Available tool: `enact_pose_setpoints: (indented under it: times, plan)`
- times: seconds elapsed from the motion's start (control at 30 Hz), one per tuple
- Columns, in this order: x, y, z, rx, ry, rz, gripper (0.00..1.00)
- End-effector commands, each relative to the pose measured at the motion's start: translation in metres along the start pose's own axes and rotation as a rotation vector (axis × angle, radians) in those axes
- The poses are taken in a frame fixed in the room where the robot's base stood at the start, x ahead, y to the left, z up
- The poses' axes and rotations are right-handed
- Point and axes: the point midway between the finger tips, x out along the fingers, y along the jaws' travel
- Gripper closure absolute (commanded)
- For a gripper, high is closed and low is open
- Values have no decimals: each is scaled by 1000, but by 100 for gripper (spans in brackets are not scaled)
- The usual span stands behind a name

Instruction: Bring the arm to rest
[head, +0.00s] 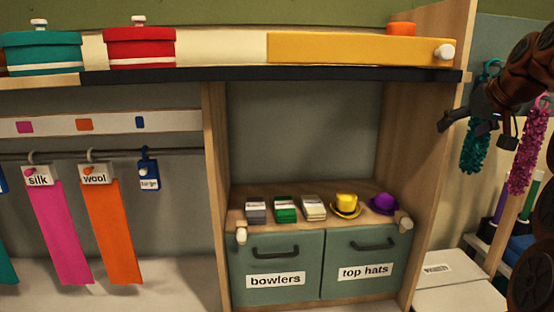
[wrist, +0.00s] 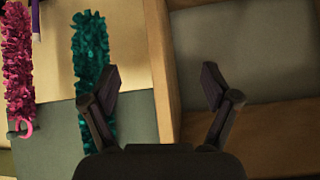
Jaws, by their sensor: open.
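My gripper (head: 458,116) is at the right of the head view, raised beside the booth's right side panel. In the wrist view my gripper (wrist: 158,84) has its two fingers spread wide, with nothing between them. My brown arm reaches in from the right edge of the head view. Behind the fingers, the wrist view shows the edge of a wooden panel (wrist: 163,60). A teal garland (wrist: 92,50) lies behind the left finger in that view, and I cannot tell its distance.
A magenta garland (head: 527,150) and the teal garland hang close to my arm. A yellow box (head: 350,48) lies on the top shelf. Small hats, including a yellow hat (head: 345,205), and several stacks sit above two drawers (head: 275,262). White boxes (head: 455,290) stand at lower right.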

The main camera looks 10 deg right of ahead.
Motion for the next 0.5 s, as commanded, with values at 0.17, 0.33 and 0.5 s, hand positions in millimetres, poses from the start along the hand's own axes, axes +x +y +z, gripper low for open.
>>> enact_pose_setpoints:
  times: [0.17, 0.33, 0.5]
  plan:
    - [21, -60, 43, -11, -120, -61, 13]
    - [34, -108, 92, -24, -232, -97, 13]
    - [40, -150, 149, -44, -347, -117, 13]
